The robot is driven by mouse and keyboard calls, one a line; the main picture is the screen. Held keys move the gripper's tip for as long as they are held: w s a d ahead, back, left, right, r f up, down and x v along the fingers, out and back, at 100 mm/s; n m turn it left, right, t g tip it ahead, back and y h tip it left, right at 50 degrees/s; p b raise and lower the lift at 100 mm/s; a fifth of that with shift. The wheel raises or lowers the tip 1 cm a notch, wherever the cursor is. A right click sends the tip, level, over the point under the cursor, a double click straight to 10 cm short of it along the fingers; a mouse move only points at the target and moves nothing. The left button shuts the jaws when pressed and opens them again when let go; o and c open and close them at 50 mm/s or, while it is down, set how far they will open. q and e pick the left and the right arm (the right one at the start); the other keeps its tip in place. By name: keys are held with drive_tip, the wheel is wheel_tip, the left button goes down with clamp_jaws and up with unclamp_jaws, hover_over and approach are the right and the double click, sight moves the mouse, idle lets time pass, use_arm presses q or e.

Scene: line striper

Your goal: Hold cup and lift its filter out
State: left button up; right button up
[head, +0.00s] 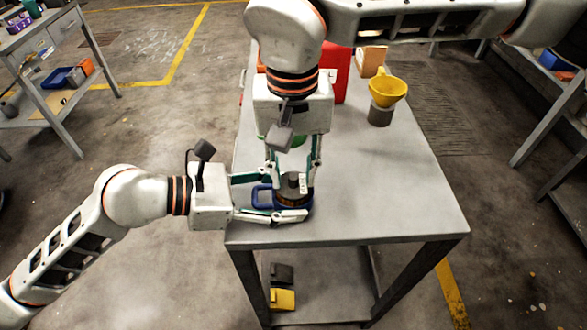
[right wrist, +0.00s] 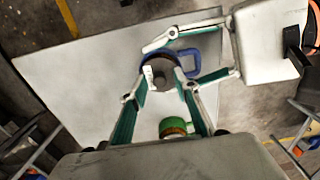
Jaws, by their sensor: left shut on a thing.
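A blue cup (head: 262,197) with a side handle stands near the front left of the grey table. Its dark round filter (head: 291,186) with a grey knob sits in its top; in the right wrist view, the filter (right wrist: 172,76) and cup handle (right wrist: 188,61) show from above. My left gripper (head: 290,208) reaches in from the left and is shut on the cup, a finger on each side. My right gripper (head: 290,182) points down over the cup, its fingers apart around the knob (right wrist: 158,77). Whether a fingertip touches the filter is unclear.
A green round thing (right wrist: 173,127) stands behind the cup, mostly hidden by my right gripper in the head view. A yellow funnel-like cup (head: 387,88) sits on a grey cylinder (head: 380,115). A red box (head: 341,72) stands farther back. The table's right front (head: 390,200) is clear.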

clamp_jaws()
drive_tip(key=shift+r, duration=0.8)
drive_tip(key=shift+r, duration=2.2)
use_arm(q)
drive_tip(key=o, duration=1.2)
